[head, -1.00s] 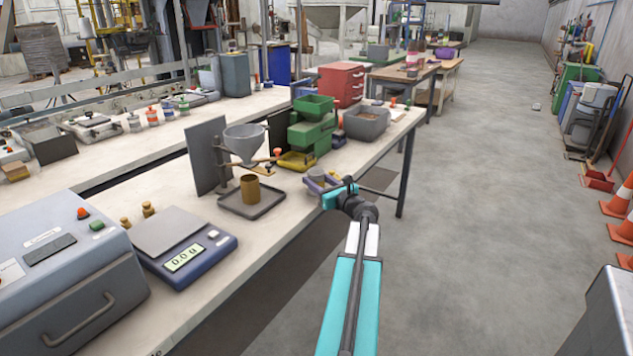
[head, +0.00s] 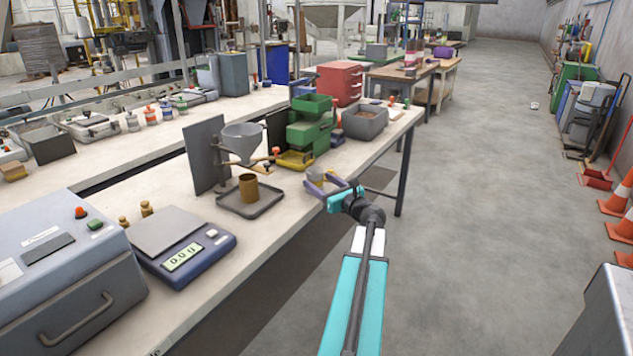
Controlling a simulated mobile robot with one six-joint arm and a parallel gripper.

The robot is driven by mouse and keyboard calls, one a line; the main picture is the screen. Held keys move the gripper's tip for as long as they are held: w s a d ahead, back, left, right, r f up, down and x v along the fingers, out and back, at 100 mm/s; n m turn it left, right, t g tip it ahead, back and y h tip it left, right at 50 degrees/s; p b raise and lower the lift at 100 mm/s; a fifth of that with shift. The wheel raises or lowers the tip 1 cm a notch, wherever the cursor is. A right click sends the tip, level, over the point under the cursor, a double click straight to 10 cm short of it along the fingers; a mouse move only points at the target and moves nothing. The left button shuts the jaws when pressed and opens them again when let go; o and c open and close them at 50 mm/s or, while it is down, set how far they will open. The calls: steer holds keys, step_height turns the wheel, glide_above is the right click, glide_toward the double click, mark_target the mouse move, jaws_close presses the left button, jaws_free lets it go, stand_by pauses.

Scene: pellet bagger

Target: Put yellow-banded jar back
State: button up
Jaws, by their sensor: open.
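My gripper (head: 318,180) is at the front edge of the near bench, with purple fingers spread apart. A small grey cup (head: 316,173) shows at the fingers; I cannot tell whether they touch it.
Near bench: a scale (head: 184,246), a grey funnel (head: 243,140) above a brown cup (head: 249,187) on a dark tray (head: 270,203), a green machine (head: 310,128) and a grey bin (head: 365,124).

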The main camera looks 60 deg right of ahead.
steer(key=v, duration=0.8)
steer(key=shift+s+b, duration=0.35)
steer(key=shift+b, duration=0.1)
steer(key=shift+a, duration=0.15)
